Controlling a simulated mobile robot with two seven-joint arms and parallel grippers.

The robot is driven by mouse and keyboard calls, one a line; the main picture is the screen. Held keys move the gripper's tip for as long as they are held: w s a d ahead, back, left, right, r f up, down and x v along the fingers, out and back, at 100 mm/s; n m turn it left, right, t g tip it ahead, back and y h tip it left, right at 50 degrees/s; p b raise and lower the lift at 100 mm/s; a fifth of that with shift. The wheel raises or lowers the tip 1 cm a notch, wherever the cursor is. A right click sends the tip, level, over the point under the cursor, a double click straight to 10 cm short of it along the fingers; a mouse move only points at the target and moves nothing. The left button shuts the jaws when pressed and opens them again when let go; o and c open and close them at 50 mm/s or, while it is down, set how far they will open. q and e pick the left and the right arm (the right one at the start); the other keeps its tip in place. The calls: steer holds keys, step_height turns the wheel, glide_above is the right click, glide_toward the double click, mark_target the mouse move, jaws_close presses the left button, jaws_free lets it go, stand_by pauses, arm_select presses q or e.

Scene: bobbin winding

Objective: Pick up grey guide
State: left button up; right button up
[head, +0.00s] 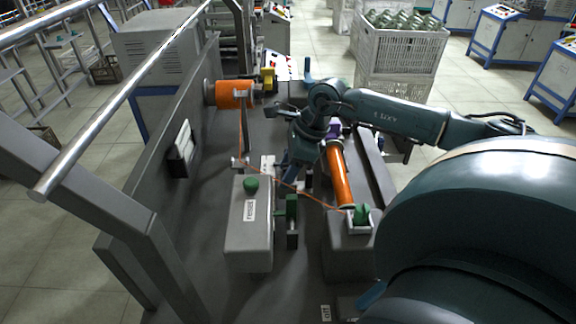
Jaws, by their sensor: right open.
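A light grey upright plate, which looks like the grey guide (267,168), stands on the dark machine bed behind the grey "reset" box. An orange thread runs down from the orange spool (234,94) at the back and passes close by the guide. The thread continues right to the front end of a long orange bobbin (341,175). My right gripper (297,178) points down just right of the guide. It is open, and I see no object held in it. The fingertips are small and partly dark against the machine. My left gripper is out of view.
The grey reset box (247,235) with a green button (251,184) stands in front of the guide. A green bracket (292,212) is beside it. A purple part (334,131) holds the bobbin's far end, close to my right wrist. A metal rail crosses the left.

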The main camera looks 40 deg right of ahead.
steer(key=shift+w, duration=0.1)
jaws_close()
stand_by(0.3)
